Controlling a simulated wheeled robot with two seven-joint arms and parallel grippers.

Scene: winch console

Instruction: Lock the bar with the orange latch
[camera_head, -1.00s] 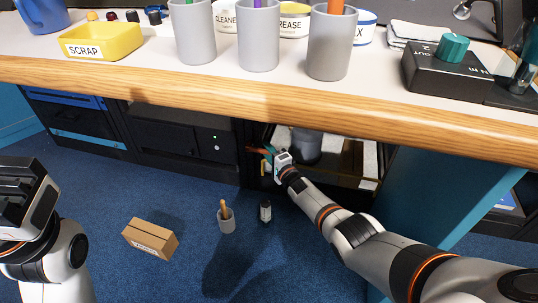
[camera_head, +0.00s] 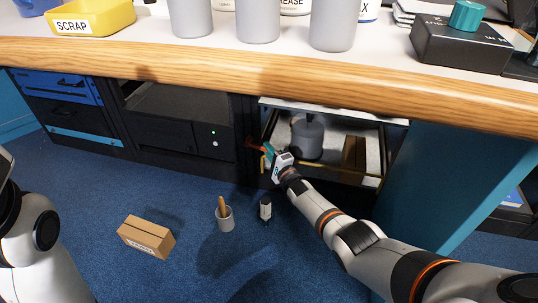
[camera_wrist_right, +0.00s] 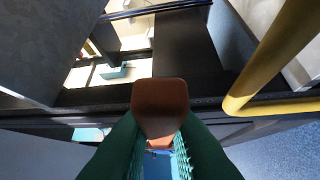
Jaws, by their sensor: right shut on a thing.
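The orange latch (camera_head: 253,144) sits on the dark frame at the left side of an open bay under the bench. In the right wrist view its orange-brown end (camera_wrist_right: 160,105) lies between the teal fingers. My right gripper (camera_head: 267,153) is shut on it; the fingers hide part of the latch. The yellow bar (camera_head: 325,173) runs across the bay's front, to the right of my gripper. In the wrist view the bar (camera_wrist_right: 272,62) is bent and rises at the right, apart from the fingers. Whether the latch touches the bar cannot be told. My left gripper is outside the frame; only part of that arm shows at the left edge.
The wooden bench edge (camera_head: 270,82) overhangs the bay. A grey canister (camera_head: 307,138) stands inside, behind the bar. A blue panel (camera_head: 435,185) borders the bay's right side. A cardboard box (camera_head: 147,236), a grey cup (camera_head: 225,219) and a small bottle (camera_head: 265,209) stand on the carpet.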

